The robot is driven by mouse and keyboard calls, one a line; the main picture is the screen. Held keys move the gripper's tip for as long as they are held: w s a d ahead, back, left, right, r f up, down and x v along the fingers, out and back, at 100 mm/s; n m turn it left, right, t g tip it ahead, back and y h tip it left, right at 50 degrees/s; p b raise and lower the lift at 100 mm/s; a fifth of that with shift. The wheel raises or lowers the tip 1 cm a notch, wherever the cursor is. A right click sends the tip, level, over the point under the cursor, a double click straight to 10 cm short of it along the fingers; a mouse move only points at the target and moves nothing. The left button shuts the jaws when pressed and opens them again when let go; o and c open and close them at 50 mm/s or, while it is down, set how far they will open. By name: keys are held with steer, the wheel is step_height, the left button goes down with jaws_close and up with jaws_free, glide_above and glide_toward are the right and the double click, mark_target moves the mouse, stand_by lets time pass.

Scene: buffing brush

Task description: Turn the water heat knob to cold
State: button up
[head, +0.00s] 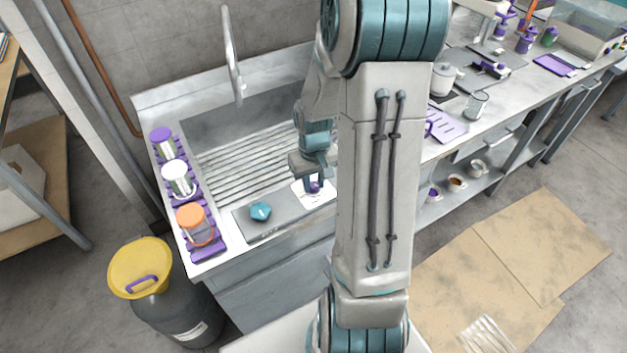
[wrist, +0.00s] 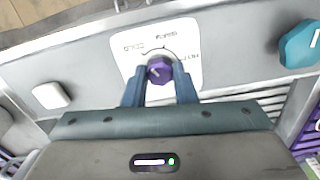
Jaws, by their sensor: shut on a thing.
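The water heat knob (wrist: 159,70) is purple and sits on a white label plate (wrist: 185,38) in the wrist view. The plate has cold lettering on the left, hot on the right, and a curved line between. My gripper (wrist: 159,82) is shut on the knob, one blue-grey finger on each side. A pale mark shows on the knob, but its exact pointing is hard to tell. In the head view my gripper (head: 314,184) reaches down to the plate (head: 318,198) on the sink's front ledge, and the purple knob is mostly covered.
A teal knob (wrist: 300,45) sits on the same panel; it also shows in the head view (head: 260,211). A white square piece (wrist: 51,95) is on the panel's other side. The ribbed sink (head: 240,170) and faucet (head: 232,60) lie behind. Jars (head: 194,222) line its left edge.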

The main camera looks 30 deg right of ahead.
mark_target(314, 184)
steer(key=shift+n, duration=0.6)
steer(key=o, duration=1)
steer(key=shift+r, duration=0.1)
step_height(314, 184, up, 14)
steer(key=b, duration=0.1)
steer(key=shift+f, duration=0.2)
